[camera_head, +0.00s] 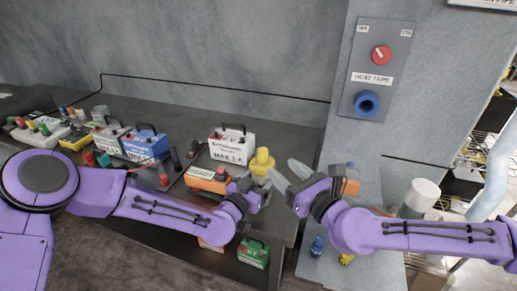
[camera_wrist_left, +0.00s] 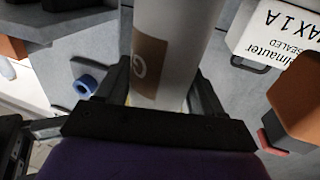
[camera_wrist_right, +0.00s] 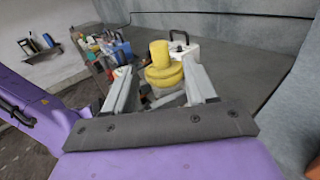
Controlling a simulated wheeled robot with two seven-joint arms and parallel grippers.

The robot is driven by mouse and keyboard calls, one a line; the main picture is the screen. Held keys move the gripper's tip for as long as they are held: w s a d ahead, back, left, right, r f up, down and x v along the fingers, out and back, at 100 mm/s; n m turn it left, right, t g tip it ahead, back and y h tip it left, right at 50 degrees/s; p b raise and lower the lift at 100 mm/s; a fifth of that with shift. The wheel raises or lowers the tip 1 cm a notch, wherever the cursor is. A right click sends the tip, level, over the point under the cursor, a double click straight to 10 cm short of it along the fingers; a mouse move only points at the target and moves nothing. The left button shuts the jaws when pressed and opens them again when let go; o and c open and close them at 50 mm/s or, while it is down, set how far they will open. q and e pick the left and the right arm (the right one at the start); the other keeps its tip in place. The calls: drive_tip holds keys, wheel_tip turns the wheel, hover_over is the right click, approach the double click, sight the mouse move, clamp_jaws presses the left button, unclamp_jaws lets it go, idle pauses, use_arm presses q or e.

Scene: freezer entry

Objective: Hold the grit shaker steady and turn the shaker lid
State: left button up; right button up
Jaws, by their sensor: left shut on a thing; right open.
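The grit shaker shows its yellow lid (camera_head: 262,160) in the head view, above the front edge of the dark bench. Its pale cylindrical body (camera_wrist_left: 178,40) with a brown label fills the middle of the left wrist view. My left gripper (camera_head: 258,192) is shut on this body, one finger on each side. My right gripper (camera_head: 289,172) is open and empty just right of the lid, its fingers pointing at it. In the right wrist view the lid (camera_wrist_right: 163,68) shows beyond and between the fingertips, apparently untouched.
A white box marked MAX 1 A (camera_head: 232,145) and an orange box (camera_head: 208,178) stand close behind and left of the shaker. A blue box (camera_head: 146,143) is farther left. A wall panel with a red knob (camera_head: 381,54) and a white cylinder (camera_head: 424,194) are right.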

sight(259, 149)
drive_tip(key=x, duration=1.2)
drive_tip(key=shift+s+a+f, duration=0.1)
drive_tip(key=shift+f, duration=0.05)
drive_tip(key=shift+c, duration=0.3)
drive_tip(key=c, duration=0.9)
